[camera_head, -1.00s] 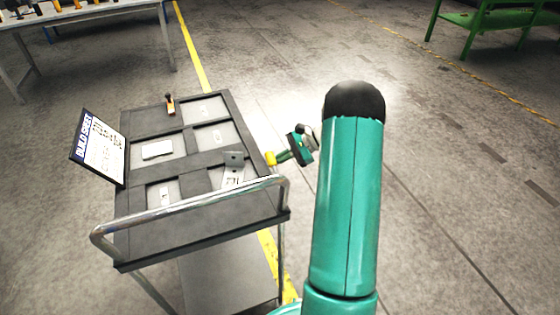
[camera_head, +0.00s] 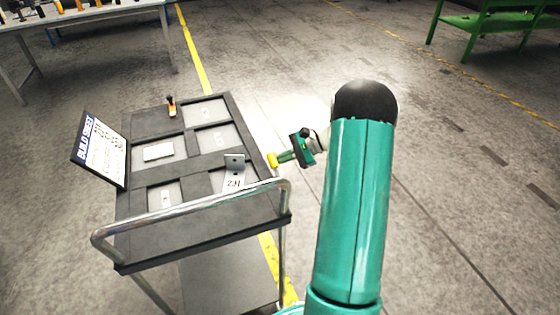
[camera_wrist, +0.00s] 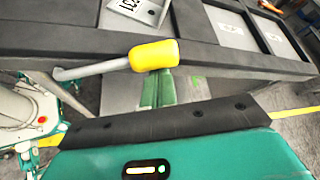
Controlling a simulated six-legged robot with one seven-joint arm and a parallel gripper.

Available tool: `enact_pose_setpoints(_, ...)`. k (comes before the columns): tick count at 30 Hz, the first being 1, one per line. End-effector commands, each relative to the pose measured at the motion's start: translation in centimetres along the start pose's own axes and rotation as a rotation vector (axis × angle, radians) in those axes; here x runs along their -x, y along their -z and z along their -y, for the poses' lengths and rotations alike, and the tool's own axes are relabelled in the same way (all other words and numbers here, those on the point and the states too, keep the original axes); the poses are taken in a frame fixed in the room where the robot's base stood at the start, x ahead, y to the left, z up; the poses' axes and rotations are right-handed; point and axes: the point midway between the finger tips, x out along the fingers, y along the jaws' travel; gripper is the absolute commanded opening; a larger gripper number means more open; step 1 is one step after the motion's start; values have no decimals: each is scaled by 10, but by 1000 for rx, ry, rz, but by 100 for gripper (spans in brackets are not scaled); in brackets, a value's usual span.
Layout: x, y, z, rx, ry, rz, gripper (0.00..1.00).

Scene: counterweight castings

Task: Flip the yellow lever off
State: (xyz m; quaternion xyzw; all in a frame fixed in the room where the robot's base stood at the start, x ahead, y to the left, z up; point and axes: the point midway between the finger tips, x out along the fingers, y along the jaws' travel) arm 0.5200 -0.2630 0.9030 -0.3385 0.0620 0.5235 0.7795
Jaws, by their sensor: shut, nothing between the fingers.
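The yellow lever is a grey rod with a thick yellow grip (camera_wrist: 154,55) on the side of the dark cart. In the wrist view the rod runs left from the grip, roughly level. In the head view the yellow grip (camera_head: 272,160) shows at the cart's right edge. My gripper (camera_head: 288,157) is just right of the grip, reaching toward the cart. In the wrist view my gripper's green fingers (camera_wrist: 158,80) are together and empty, directly below the grip, which overlaps their tips. I cannot tell whether they touch it.
The cart's top (camera_head: 190,165) has recessed compartments with pale labelled plates and a metal bracket (camera_head: 234,172). A build sheet (camera_head: 100,150) stands at its left. A small orange-topped handle (camera_head: 171,106) is at its back edge. A chrome rail (camera_head: 190,208) runs along the front. Floor at right is clear.

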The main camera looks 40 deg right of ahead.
Motion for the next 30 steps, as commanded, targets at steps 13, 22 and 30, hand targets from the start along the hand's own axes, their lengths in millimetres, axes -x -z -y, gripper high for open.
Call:
enact_pose_setpoints(13, 24, -40, -3, 303, 182, 0, 0)
enact_pose_setpoints(22, 40, -68, -16, 547, 327, 1, 0)
enact_pose_setpoints(30, 52, -88, -34, 754, 449, 0, 0)
